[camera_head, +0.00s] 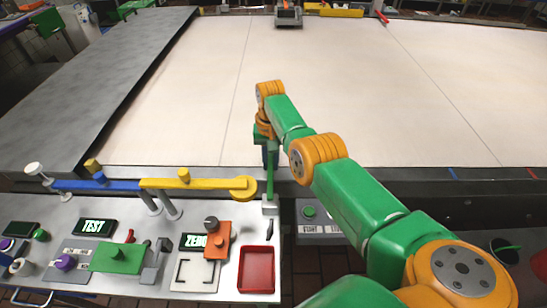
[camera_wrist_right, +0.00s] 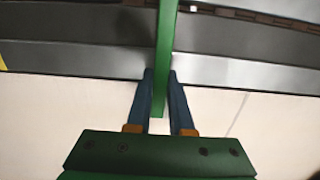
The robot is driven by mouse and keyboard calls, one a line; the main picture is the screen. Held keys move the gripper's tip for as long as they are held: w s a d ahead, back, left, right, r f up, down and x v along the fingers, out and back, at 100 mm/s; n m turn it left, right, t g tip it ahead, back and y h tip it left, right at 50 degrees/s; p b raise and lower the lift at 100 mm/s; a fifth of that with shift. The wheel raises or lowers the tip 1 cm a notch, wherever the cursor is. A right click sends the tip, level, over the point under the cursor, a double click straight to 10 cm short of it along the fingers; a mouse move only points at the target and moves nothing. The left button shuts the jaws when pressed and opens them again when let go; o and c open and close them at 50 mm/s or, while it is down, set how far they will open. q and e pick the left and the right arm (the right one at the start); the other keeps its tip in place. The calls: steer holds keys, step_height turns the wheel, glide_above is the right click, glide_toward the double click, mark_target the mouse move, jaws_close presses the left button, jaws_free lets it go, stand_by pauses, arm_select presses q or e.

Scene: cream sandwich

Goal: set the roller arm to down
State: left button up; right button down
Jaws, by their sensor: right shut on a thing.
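My left gripper is not in view.
Yellow (camera_head: 205,184) and blue (camera_head: 125,186) bars on posts stand just left of the lever. The bench holds a red tray (camera_head: 257,270), an orange block with a knob (camera_head: 217,241) and a green block (camera_head: 117,258). The wide pale belt (camera_head: 380,90) beyond is mostly clear.

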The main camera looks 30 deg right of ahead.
mark_target(271, 161)
steer(key=c, duration=0.8)
jaws_free()
steer(key=shift+r, duration=3.65)
steer(key=shift+d+f, duration=0.1)
